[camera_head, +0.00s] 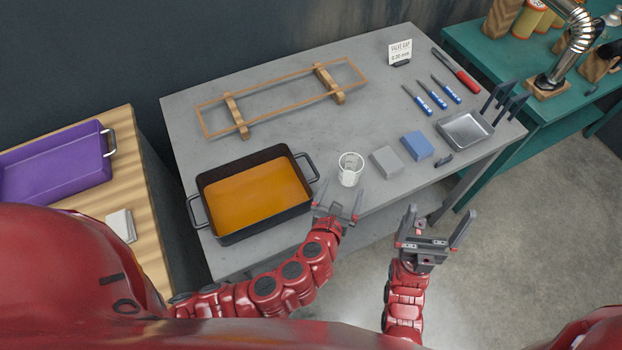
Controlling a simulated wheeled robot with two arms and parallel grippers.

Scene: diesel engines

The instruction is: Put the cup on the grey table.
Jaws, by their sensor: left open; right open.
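A white cup (350,169) stands upright on the grey table (290,133), near its front edge, between a black pan and a grey block. My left gripper (338,199) is open, just in front of the cup, with its fingers pointing towards it. I cannot tell whether a finger touches the cup. My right gripper (436,226) is open and empty, in front of the table's edge and to the right of the left one.
A black pan (253,194) with orange liquid stands left of the cup. A grey block (386,161), a blue block (417,145) and a metal tray (465,131) lie to the right. A copper-coloured frame (283,97) lies behind. The table's middle is clear.

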